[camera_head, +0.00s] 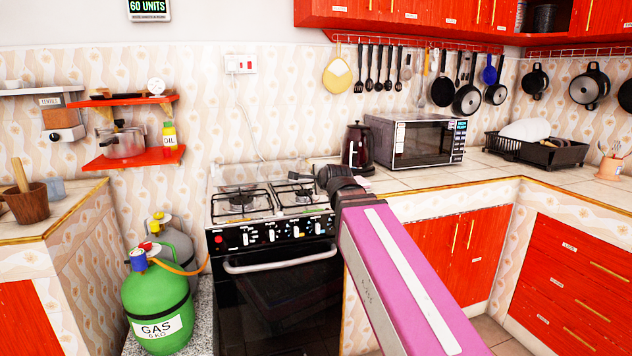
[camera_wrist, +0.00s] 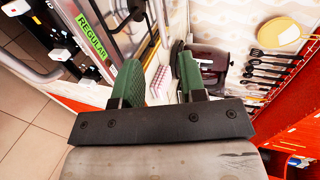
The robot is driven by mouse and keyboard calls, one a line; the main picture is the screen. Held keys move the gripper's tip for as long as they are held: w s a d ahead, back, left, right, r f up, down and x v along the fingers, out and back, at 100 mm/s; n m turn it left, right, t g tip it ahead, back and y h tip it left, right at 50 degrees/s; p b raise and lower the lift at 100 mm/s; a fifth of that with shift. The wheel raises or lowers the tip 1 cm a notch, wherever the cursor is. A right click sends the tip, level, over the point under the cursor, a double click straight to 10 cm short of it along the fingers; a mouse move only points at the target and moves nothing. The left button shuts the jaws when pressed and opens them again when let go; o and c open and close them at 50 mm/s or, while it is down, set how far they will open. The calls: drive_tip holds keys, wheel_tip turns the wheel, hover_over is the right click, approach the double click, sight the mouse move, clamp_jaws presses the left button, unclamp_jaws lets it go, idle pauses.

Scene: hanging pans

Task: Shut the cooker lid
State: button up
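The cooker (camera_head: 275,262) stands against the back wall, with a black oven door, a front row of knobs and burners on top. Its lid (camera_head: 262,172) looks like a clear glass panel raised at the back edge behind the burners; it is faint against the patterned wall. My gripper (camera_head: 326,176) is over the right rear of the cooker top, partly hidden by my own wrist. In the wrist view my gripper (camera_wrist: 157,80) is open, its two green-padded fingers apart with nothing between them. Part of the cooker (camera_wrist: 95,40) shows turned sideways at upper left there.
A dark red kettle (camera_head: 357,147) and a microwave (camera_head: 415,140) stand on the counter right of the cooker. The kettle also shows beyond my fingers in the wrist view (camera_wrist: 212,68). A green gas bottle (camera_head: 157,300) stands on the left. A red shelf (camera_head: 135,158) holds a pot.

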drive_tip(key=shift+w+a, duration=0.1)
drive_tip(key=shift+w, duration=0.15)
clamp_jaws()
drive_tip(key=w+a+r+n+g+h, duration=0.1)
drive_tip(key=w+a+r+n+g, duration=0.2)
drive_tip(key=w+r+n+g, duration=0.45)
drive_tip(key=w+a+r+n+g+h, duration=0.1)
drive_tip(key=w+a+r+n+g, duration=0.25)
drive_tip(key=n, duration=0.75)
drive_tip(key=shift+s+f+x, duration=0.1)
drive_tip(key=shift+s+x, duration=0.35)
drive_tip(key=shift+x, duration=1.5)
drive_tip(key=shift+s+f+x, duration=0.15)
drive_tip(key=shift+s+x, duration=0.35)
drive_tip(key=shift+x, duration=1.45)
drive_tip(key=shift+s+f+x, duration=0.1)
drive_tip(key=shift+s+x, duration=0.35)
drive_tip(key=shift+x, duration=1.5)
